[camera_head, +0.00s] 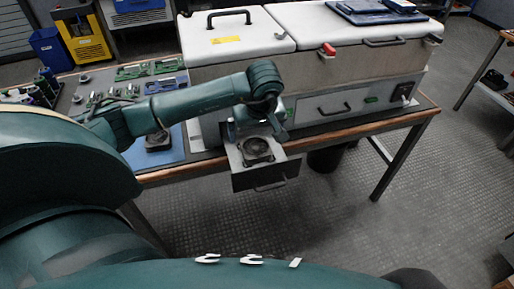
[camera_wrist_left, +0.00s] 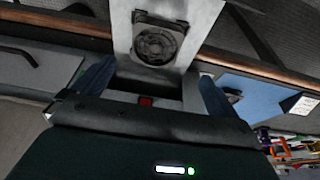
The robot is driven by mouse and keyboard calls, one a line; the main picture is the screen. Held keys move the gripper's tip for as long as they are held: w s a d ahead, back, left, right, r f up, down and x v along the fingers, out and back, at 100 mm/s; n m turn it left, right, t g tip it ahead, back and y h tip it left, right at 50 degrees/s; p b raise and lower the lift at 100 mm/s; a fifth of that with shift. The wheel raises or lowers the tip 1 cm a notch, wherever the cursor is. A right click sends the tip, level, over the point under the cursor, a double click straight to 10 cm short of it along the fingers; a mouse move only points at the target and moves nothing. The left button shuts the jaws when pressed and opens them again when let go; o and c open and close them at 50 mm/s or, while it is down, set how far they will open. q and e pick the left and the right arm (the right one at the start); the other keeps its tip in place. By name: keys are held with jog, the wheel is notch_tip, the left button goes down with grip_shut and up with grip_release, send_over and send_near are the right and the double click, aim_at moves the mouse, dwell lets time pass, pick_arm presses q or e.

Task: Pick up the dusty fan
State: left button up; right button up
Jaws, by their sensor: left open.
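A square dark fan (camera_head: 257,151) with a round grille lies in the open, pulled-out drawer (camera_head: 244,181) of the bench unit. It also shows in the left wrist view (camera_wrist_left: 155,44), at the top middle, lying on a pale surface; its dust is hard to make out. My left gripper (camera_head: 262,130) is just above and behind the fan in the head view. In the left wrist view its two blue fingers (camera_wrist_left: 157,75) are spread apart and empty, with the fan beyond them. A second dark fan-like part (camera_head: 158,139) sits on the blue mat. My right gripper does not show.
The large white-lidded unit (camera_head: 335,50) stands right behind the drawer. The blue mat (camera_head: 170,154) and several green tools (camera_head: 133,72) are on the bench at left. The bench's wooden front edge (camera_head: 350,130) runs beside the drawer. Floor in front is clear.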

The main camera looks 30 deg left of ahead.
aim_at(256, 147)
pick_arm(q)
jog(key=x, duration=0.8)
jog(key=shift+w+d+f+p, duration=0.2)
jog(key=shift+w+d+p, duration=0.1)
jog(key=shift+c, duration=0.6)
jog(key=c, duration=1)
